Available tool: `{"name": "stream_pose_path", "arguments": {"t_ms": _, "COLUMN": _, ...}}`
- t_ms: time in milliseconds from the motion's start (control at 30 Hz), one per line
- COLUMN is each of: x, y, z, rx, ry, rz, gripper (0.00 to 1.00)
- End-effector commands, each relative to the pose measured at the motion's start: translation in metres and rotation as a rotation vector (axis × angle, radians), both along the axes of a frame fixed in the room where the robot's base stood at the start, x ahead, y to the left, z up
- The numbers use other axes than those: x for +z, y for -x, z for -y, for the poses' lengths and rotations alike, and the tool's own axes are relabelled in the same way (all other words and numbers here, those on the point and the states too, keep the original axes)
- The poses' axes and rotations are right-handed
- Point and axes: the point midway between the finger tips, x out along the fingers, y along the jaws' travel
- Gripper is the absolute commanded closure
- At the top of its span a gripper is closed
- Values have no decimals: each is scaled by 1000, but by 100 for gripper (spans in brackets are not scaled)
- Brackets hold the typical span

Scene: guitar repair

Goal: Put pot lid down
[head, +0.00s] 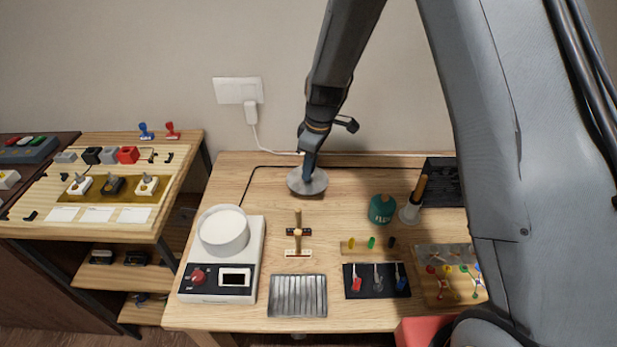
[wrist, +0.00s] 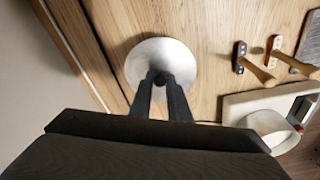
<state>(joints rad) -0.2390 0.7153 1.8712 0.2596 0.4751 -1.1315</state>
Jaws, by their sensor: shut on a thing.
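The pot lid (head: 307,184) is a round grey metal disc at the back middle of the wooden table (head: 265,180). My gripper (head: 309,172) is above its centre and shut on its knob. In the wrist view the lid (wrist: 180,58) lies under my two dark fingers (wrist: 161,80), which meet at its middle; the fingers hide the knob. The lid looks level and at or close to the table top; I cannot tell if it touches. The white pot (head: 223,231) stands on a white heating unit (head: 249,257) at the front left and has no lid on it.
Bare table surrounds the lid.

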Motion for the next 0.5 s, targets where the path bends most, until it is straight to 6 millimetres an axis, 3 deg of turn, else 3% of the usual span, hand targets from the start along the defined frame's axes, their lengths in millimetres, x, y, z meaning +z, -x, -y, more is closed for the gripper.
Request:
{"name": "stream_pose_path", "arguments": {"t_ms": 300, "x": -37, "y": 1, "z": 0, "rx": -1, "ry": 0, "rz": -1, "gripper": 100}}
{"name": "stream_pose_path", "arguments": {"t_ms": 500, "x": -41, "y": 0, "z": 0, "rx": -1, "ry": 0, "rz": 0, "gripper": 100}}
